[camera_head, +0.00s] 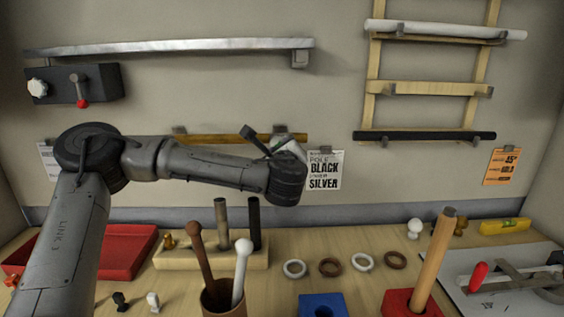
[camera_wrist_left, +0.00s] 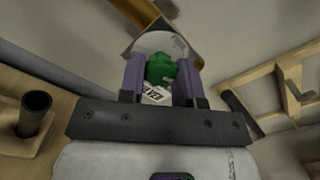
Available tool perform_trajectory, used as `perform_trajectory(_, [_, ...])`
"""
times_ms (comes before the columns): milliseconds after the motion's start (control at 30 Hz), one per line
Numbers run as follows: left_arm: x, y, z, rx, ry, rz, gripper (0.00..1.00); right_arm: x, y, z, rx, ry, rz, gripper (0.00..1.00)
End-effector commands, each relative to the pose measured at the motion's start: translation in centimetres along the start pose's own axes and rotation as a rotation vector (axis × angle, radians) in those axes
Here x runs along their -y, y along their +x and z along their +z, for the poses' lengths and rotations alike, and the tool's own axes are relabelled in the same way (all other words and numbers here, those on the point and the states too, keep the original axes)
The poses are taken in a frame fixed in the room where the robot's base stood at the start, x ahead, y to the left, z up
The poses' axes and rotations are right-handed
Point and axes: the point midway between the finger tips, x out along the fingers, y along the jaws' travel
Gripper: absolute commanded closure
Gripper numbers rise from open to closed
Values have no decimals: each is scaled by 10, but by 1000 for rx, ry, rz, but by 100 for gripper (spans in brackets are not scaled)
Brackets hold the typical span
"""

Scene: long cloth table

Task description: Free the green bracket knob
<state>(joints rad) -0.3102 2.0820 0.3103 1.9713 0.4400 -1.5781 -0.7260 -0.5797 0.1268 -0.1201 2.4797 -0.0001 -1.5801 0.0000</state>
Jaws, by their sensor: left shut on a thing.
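The green bracket knob (camera_wrist_left: 160,68) sits between the fingers of my left gripper (camera_wrist_left: 161,75) in the left wrist view. The fingers are shut on its sides. A pale rounded bracket part (camera_wrist_left: 158,42) is right behind the knob, with a gold-brown pole (camera_wrist_left: 136,12) beyond it. In the head view this brass-coloured pole (camera_head: 220,138) runs level along the wall, and my left arm reaches up in front of it. The knob is hidden there behind my wrist. A small printed label (camera_wrist_left: 156,95) shows below the knob. My right gripper is not in view.
A wooden rack (camera_head: 424,88) holds a white and a black pole at right. A silver pole (camera_head: 170,46) hangs above left. A brown cup (camera_head: 222,297) with upright rods, a wooden block (camera_head: 175,258), several rings and a red tray (camera_head: 128,240) stand on the table.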

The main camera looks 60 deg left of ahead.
Motion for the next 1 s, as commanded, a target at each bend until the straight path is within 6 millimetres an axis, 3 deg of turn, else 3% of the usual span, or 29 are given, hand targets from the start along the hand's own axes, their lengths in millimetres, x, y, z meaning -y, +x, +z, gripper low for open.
perform_trajectory(33, [-2,0,-3,2,-47,-2,92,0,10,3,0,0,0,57])
perform_trajectory(400, [-2,0,-2,2,-398,-1,92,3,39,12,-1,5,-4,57])
perform_trajectory(1000, [0,0,-1,0,-898,-1,92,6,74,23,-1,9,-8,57])
